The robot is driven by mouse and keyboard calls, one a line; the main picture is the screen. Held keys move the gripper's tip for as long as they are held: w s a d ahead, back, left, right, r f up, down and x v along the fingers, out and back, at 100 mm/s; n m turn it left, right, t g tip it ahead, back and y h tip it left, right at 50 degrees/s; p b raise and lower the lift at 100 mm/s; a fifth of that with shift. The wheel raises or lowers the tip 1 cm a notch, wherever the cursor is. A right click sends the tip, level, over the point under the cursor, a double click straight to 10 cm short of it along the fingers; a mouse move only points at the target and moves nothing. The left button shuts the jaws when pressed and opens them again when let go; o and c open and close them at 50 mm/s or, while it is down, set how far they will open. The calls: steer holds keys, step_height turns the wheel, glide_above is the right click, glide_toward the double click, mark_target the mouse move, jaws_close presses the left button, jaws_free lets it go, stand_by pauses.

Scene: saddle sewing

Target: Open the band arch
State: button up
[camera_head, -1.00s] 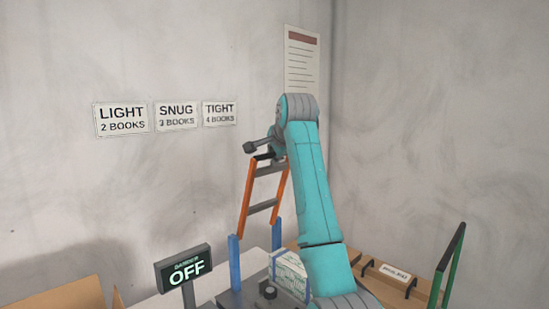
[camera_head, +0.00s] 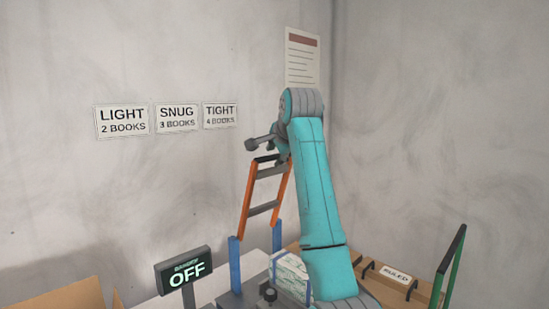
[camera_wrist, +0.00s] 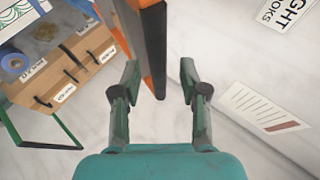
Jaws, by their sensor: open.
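The band arch (camera_head: 247,197) is a ladder-like frame with orange sides and grey crossbars. It stands steeply raised and slightly tilted above blue posts (camera_head: 235,264) in the head view. My gripper (camera_wrist: 160,78) is open, its two fingers apart in the wrist view. An end of the orange arch (camera_wrist: 152,40) shows between the fingers, nearer the left one; I cannot tell whether they touch. In the head view the gripper is at the arch's top, largely hidden by my arm.
A display reading OFF (camera_head: 185,270) stands in front of the posts. A wrapped bundle (camera_head: 290,275) lies beside them. Cardboard boxes (camera_head: 395,280) and a green-edged frame (camera_head: 452,265) are at right. LIGHT, SNUG and TIGHT signs (camera_head: 177,118) hang on the wall.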

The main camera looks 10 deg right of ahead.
steer(key=v, duration=0.9)
steer(key=shift+s+r, duration=0.2)
steer(key=shift+s, duration=0.05)
